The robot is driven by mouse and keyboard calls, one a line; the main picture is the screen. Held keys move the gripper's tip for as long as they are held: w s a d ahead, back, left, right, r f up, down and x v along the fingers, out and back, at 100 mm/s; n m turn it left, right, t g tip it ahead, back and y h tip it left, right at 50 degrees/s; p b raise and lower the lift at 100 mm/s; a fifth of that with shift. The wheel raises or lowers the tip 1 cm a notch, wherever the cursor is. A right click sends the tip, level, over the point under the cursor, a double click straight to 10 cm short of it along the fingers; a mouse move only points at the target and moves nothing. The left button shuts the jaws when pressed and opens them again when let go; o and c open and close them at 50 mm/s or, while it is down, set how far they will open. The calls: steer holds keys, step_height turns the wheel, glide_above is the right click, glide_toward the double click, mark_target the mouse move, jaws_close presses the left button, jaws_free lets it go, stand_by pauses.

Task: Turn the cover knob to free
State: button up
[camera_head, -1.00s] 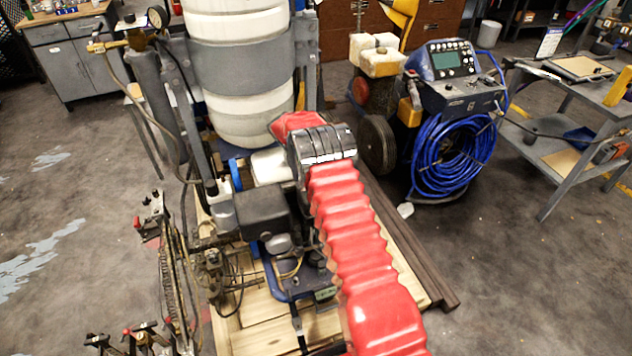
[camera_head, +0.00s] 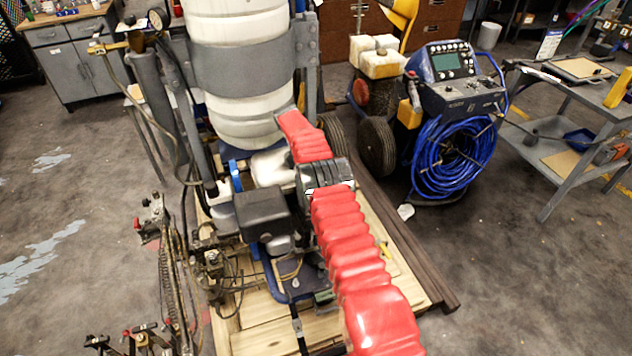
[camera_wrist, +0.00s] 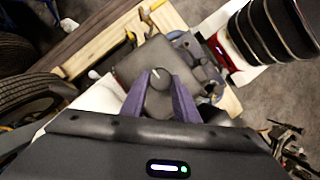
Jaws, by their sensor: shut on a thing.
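The cover (camera_head: 262,212) is a dark box on the line striper's engine, left of my red arm in the head view. In the wrist view the dark cover (camera_wrist: 150,56) lies beyond my fingertips. A round black knob (camera_wrist: 159,84) with a short white pointer line sits between my gripper's two purple fingers. My gripper (camera_wrist: 160,77) is shut on the knob, one finger on each side. The pointer tilts slightly in the wrist view. The knob and my gripper cannot be made out in the head view.
A large white tank (camera_head: 240,75) stands behind the engine. A blue hose coil (camera_head: 455,155) and a control console (camera_head: 450,62) stand at right. The machine rests on a wooden pallet (camera_head: 405,265). Metal side tables and a cabinet stand farther off. Open floor lies at right.

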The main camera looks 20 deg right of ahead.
steer(key=shift+w, duration=0.1)
stand_by(0.3)
steer(key=o, duration=1.1)
steer(key=shift+c, duration=0.2)
steer(key=v, duration=0.7)
steer(key=shift+r, duration=0.15)
steer(key=shift+w+a, duration=0.1)
